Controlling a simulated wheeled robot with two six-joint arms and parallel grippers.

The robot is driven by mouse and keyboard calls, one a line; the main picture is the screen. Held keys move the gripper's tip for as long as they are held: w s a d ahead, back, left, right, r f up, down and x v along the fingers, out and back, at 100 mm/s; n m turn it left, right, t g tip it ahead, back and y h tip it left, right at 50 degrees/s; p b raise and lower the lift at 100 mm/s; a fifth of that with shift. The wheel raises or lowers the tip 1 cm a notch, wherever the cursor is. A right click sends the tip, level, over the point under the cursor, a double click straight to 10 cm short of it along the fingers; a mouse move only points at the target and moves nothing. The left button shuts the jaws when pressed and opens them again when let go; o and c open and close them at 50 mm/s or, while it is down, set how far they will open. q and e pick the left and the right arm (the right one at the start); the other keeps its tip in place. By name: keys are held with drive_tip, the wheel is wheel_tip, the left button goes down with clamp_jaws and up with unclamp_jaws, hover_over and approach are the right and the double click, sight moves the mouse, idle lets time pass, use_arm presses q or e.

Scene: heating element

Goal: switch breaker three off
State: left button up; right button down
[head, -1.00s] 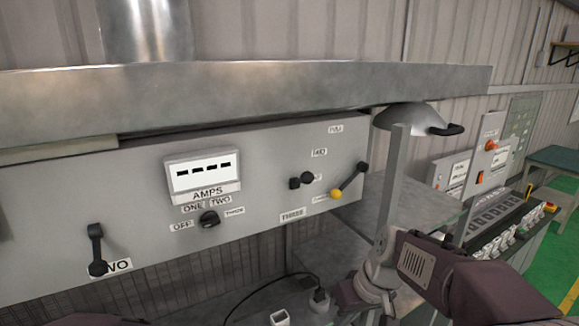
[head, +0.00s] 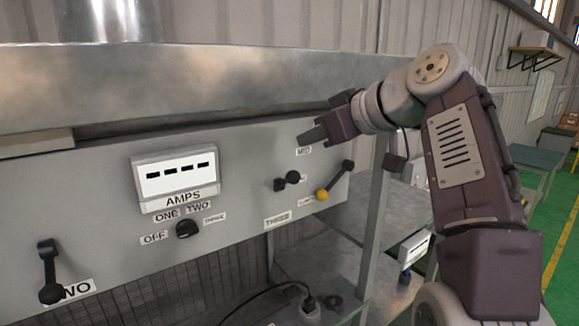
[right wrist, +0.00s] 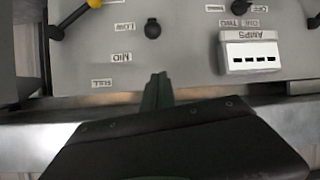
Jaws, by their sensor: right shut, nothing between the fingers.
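The panel section marked THREE (head: 277,220) carries a short black lever with a round knob (head: 292,177). To its right is a longer black lever with a yellow ball end (head: 321,196), slanting down-left. Which of them is breaker three I cannot tell. My right gripper (head: 312,136) is shut and empty, in front of the panel's upper edge, above the short black lever and apart from both levers. In the right wrist view, its closed fingertips (right wrist: 157,90) are near the MID (right wrist: 122,57) and FULL labels, with the black knob (right wrist: 153,28) beyond. My left gripper is out of view.
An AMPS meter (head: 175,176) and a rotary selector (head: 187,229) sit left of the THREE section. A black lever marked TWO (head: 49,272) is at far left. A metal hood (head: 200,85) overhangs the panel just above my right gripper. A shelf post (head: 375,235) stands right.

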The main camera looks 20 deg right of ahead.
sight(291, 171)
drive_tip(key=p+x, duration=0.1)
drive_tip(key=x, duration=0.8)
drive_tip(key=shift+w+a, duration=0.1)
drive_tip(key=shift+a, duration=0.15)
drive_tip(key=f, duration=0.1)
drive_tip(key=s+d+f+b, duration=0.1)
drive_tip(key=shift+d+f, duration=0.1)
drive_tip(key=shift+f, duration=0.25)
drive_tip(key=shift+s+d+f, duration=0.2)
drive_tip(key=shift+s, duration=0.4)
drive_tip(key=shift+w+f, duration=0.1)
drive_tip(key=shift+w, duration=0.2)
